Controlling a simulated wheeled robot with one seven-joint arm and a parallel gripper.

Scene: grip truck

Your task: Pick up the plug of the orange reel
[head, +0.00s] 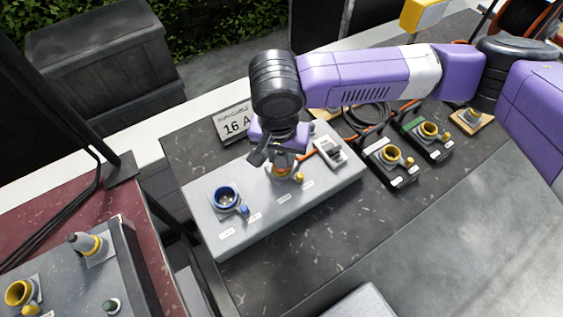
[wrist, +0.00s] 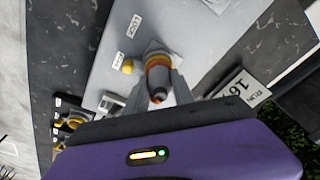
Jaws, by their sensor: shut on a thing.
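My gripper (head: 280,160) points down over the grey socket box (head: 245,232). In the wrist view its two fingers (wrist: 159,72) are shut on a plug (wrist: 158,80) with a dark end and an orange band. The plug is upright over a yellow socket (head: 284,175) on the box. I cannot tell whether it is seated in that socket or just above it. In the head view my wrist and fingers hide most of the plug. Part of an orange reel (head: 522,18) shows at the top right.
The box also has a blue socket (head: 226,198) and a small white device (head: 331,152). A "16 A" sign (head: 234,124) stands behind it. Several socket blocks, one yellow-ringed (head: 390,156), stand to the right. The grey worktop (head: 440,230) in front is mostly clear.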

